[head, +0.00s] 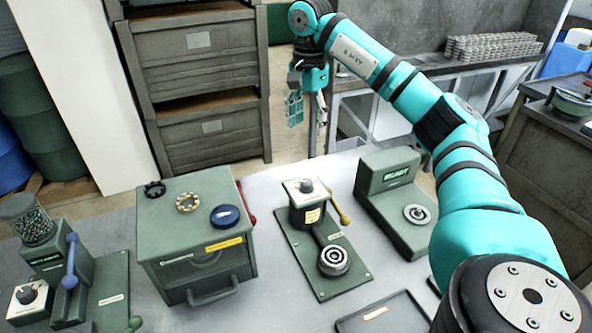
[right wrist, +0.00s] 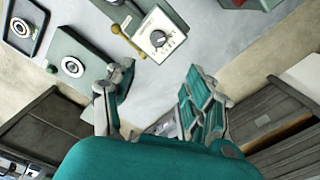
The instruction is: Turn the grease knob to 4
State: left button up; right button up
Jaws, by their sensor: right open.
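A dark round knob with a white dial plate (head: 306,186) sits on top of the green middle machine with a yellow lever. It also shows in the right wrist view (right wrist: 158,38), with marks around it too small to read. A second dark knob on a white plate (head: 27,294) is on the left machine. I cannot read which one is labelled grease. My right gripper (head: 308,110) is open and empty, beyond the table's far edge and apart from the middle knob. Its two fingers (right wrist: 157,92) are spread in the wrist view. My left gripper is not in view.
A green drawer box (head: 190,268) carrying rings and a blue disc stands left of the middle machine. A green machine with a display (head: 388,178) stands to its right. A dark tray (head: 385,318) lies in front. Wooden crates (head: 205,130) stand behind the table.

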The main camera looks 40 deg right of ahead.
jog(key=b, duration=0.2)
send_over(307, 181)
notch_tip(307, 181, down, 6)
notch_tip(307, 181, down, 10)
jog(key=shift+s+p, duration=0.1)
jog(key=shift+p, duration=0.65)
jog(key=shift+f, duration=0.45)
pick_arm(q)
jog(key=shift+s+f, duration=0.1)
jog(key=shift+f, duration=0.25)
pick_arm(e)
jog(key=shift+c, duration=1.2)
grip_shut()
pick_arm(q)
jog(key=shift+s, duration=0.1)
